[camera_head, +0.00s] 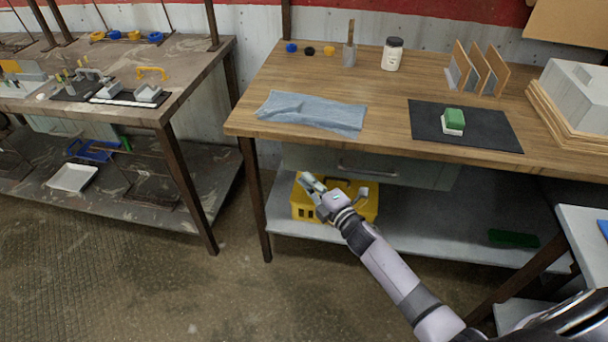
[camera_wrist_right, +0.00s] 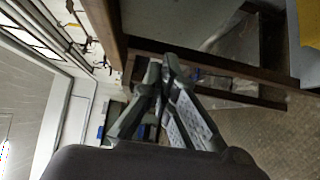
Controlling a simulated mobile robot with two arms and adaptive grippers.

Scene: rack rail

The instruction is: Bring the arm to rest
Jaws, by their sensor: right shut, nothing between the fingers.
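My right arm reaches in from the lower right in the head view, and its gripper (camera_head: 309,182) hangs in front of the wooden workbench, below the tabletop. In the head view it overlaps a yellow crate (camera_head: 362,204) on the lower shelf. In the right wrist view the right gripper (camera_wrist_right: 164,60) shows its fingertips together, with nothing held. My left gripper is in neither view.
The workbench (camera_head: 390,80) carries a blue cloth (camera_head: 312,111), a dark mat (camera_head: 430,130) with a green and white block (camera_head: 453,121), and a white jar (camera_head: 391,55). A second bench (camera_head: 190,60) stands left. Open floor (camera_head: 190,290) lies in front.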

